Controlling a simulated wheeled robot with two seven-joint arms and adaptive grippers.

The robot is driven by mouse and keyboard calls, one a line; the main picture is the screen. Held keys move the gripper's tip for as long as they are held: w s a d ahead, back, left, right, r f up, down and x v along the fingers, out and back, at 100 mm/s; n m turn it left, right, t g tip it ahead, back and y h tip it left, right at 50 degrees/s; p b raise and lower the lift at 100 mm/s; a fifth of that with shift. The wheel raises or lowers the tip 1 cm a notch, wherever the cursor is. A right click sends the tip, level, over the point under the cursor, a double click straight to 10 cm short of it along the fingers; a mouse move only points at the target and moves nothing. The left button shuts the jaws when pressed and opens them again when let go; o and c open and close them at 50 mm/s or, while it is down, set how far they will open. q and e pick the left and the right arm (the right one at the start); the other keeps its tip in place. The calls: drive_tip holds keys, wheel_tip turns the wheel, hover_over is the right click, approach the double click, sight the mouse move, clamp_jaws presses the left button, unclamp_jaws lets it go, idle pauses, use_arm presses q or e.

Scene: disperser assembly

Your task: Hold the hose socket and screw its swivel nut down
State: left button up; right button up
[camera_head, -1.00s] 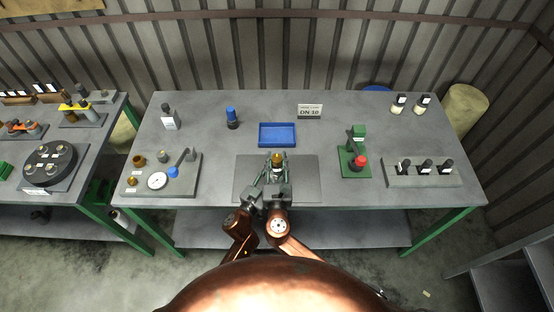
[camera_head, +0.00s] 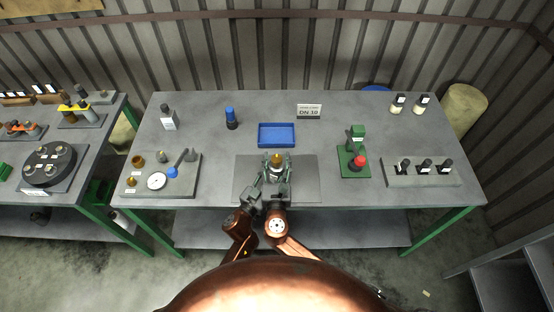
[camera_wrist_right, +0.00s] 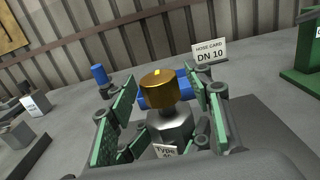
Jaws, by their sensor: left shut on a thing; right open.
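The swivel nut, a brass-coloured cap (camera_wrist_right: 158,90), sits on top of the grey metal hose socket (camera_wrist_right: 171,127), which stands upright. A small label reading "Type" (camera_wrist_right: 165,151) is in front of the socket. In the head view the nut (camera_head: 276,159) is over the dark mat. My right gripper (camera_wrist_right: 168,108) is open, its green-padded fingers on both sides of the nut and socket with gaps. My left gripper (camera_head: 266,177) reaches in from the left and is shut at the socket; its contact is largely hidden among the fingers.
A blue tray (camera_head: 277,146) lies behind the grippers, with the DN 10 hose card (camera_head: 309,111) beyond. A gauge fixture (camera_head: 157,181) is left; a green device (camera_head: 355,160) and a bottle rack (camera_head: 421,179) are right. The mat's right side (camera_head: 306,180) is bare.

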drive_tip(key=shift+s, duration=0.1)
drive_tip(key=s, duration=1.1)
drive_tip(key=shift+s, duration=0.4)
